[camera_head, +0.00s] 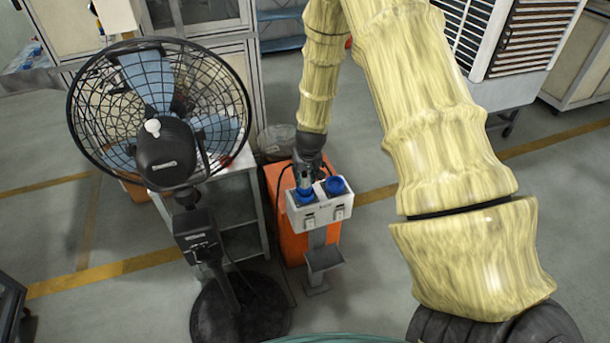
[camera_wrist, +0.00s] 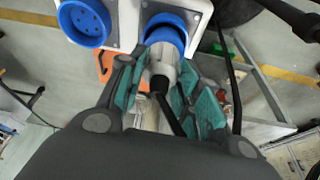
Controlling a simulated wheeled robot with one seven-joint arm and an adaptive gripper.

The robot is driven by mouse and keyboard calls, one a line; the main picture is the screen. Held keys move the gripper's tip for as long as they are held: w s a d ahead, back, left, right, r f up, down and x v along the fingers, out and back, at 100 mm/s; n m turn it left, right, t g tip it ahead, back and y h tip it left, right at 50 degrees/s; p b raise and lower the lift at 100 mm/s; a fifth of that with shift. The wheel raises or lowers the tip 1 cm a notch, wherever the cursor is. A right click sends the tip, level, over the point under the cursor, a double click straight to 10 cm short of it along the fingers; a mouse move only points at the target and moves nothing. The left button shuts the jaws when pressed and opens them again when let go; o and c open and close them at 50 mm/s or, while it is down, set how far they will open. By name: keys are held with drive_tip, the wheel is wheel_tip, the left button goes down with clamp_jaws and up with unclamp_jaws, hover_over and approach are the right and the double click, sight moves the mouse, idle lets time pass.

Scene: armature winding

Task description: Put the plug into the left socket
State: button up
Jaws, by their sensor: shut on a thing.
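The white socket box (camera_head: 312,215) stands on a grey post and carries two blue sockets. My gripper (camera_head: 304,176) is at the left socket (camera_head: 304,196). The right socket (camera_head: 337,185) is empty, its blue face uncovered. In the wrist view, my gripper (camera_wrist: 160,82) has its green-padded fingers shut on the plug (camera_wrist: 161,66), a grey body with a black cable. The plug's front end meets the blue ring of the left socket (camera_wrist: 166,38). How deep it sits is hidden. The right socket shows at upper left in the wrist view (camera_wrist: 84,22).
A black floor fan (camera_head: 165,120) stands left of the socket box, close to a metal table (camera_head: 235,190). An orange cabinet (camera_head: 285,235) is behind the box. A white cooler unit (camera_head: 515,50) stands at the back right. Open floor lies to the right.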

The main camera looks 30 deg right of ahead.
drive_tip(key=shift+f, duration=0.5)
drive_tip(key=o, duration=0.8)
drive_tip(key=shift+p+v, duration=3.45)
drive_tip(key=shift+v, duration=2.1)
